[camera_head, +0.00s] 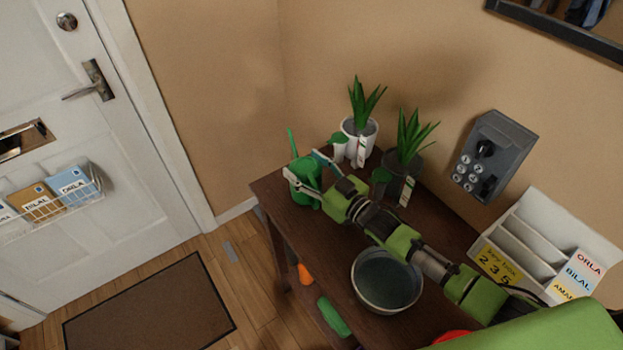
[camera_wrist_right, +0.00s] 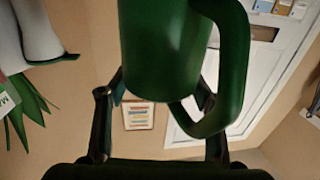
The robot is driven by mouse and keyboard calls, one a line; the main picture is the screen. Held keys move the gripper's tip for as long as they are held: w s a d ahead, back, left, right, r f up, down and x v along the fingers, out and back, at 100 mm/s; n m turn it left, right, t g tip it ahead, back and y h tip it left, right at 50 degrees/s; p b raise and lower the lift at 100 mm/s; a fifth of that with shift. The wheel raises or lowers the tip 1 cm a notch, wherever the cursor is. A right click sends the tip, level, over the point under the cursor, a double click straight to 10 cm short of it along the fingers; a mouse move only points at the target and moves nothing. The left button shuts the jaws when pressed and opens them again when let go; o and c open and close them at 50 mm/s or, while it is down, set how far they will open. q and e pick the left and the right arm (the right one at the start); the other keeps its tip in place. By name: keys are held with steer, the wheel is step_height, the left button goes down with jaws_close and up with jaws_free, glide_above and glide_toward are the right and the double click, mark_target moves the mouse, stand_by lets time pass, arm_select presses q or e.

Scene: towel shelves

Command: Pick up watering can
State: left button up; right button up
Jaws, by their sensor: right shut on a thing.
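The green watering can (camera_head: 303,190) is at the far left end of the dark wooden table (camera_head: 345,238), with its thin spout pointing up. My right gripper (camera_head: 305,172) has its fingers on either side of the can and is shut on it. In the right wrist view the can's body (camera_wrist_right: 165,50) and looped handle (camera_wrist_right: 238,70) fill the upper middle, between the fingers (camera_wrist_right: 160,105). The exact finger contact is partly hidden behind the can. I cannot tell whether the can touches the tabletop. My left gripper is not in view.
A white-potted plant (camera_head: 360,130) and a dark-potted plant (camera_head: 405,160) stand close behind the gripper. A round metal bowl (camera_head: 387,281) sits beneath my right arm. A letter rack (camera_head: 530,240) is at the right. Open floor (camera_head: 240,260) lies left of the table.

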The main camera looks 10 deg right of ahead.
steer(key=shift+r, duration=0.15)
steer(key=shift+r, duration=0.55)
steer(key=s+a+r+b, duration=0.1)
steer(key=s+a+r, duration=0.5)
steer(key=s+r, duration=0.5)
steer(key=shift+s+a+r, duration=0.4)
steer(key=shift+s, duration=0.25)
